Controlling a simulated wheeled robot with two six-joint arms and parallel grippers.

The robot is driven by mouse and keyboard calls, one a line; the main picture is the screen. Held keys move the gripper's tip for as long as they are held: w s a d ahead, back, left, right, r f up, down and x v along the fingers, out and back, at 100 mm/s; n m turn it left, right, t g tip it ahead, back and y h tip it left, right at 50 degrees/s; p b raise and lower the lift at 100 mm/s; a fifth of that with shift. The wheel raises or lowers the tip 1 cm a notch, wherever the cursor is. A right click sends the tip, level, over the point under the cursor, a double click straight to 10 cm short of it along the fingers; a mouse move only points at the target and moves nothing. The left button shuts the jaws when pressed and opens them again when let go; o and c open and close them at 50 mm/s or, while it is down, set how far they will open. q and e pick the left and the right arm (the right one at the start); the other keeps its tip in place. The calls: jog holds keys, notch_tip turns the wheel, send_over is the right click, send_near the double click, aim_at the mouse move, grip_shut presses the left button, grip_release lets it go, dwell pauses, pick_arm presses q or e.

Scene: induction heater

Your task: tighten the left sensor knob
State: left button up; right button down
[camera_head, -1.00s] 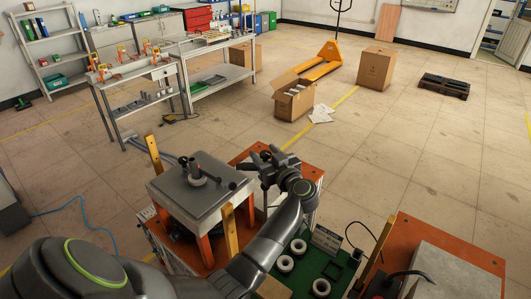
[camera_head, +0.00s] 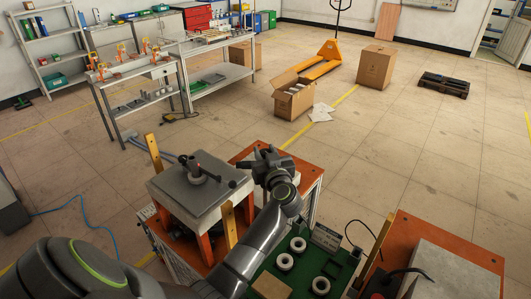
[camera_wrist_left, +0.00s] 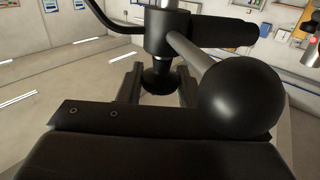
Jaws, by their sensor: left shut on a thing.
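My left gripper (camera_head: 252,165) is at the right edge of the grey square-topped heater unit (camera_head: 196,196) in the head view. In the left wrist view its two fingers (camera_wrist_left: 158,88) stand on either side of a small black flared knob (camera_wrist_left: 160,78) below a dark cylindrical body, and they are shut on it. A large black ball (camera_wrist_left: 240,98) on a grey rod sits close to the camera and covers part of the right finger. In the head view the gripper body hides the held knob. My right gripper is not in view.
A green tray with white rings (camera_head: 284,262) lies in front, right of my left forearm. An orange-topped bench with a grey block (camera_head: 450,275) and a black cable stands at the lower right. The floor beyond is open, with cardboard boxes (camera_head: 293,99) farther back.

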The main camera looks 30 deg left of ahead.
aim_at(264, 156)
pick_arm(q)
jog(key=shift+m+t+h, duration=2.2)
jog(key=shift+m+h, duration=0.1)
jog(key=shift+h, duration=0.6)
jog(key=o, duration=0.7)
jog(key=shift+c, duration=0.2)
jog(key=shift+o, duration=1.2)
jog(key=shift+w+a+f, duration=0.1)
jog(key=shift+w, duration=0.05)
jog(key=shift+b+v, duration=0.5)
jog(key=shift+v, duration=3.3)
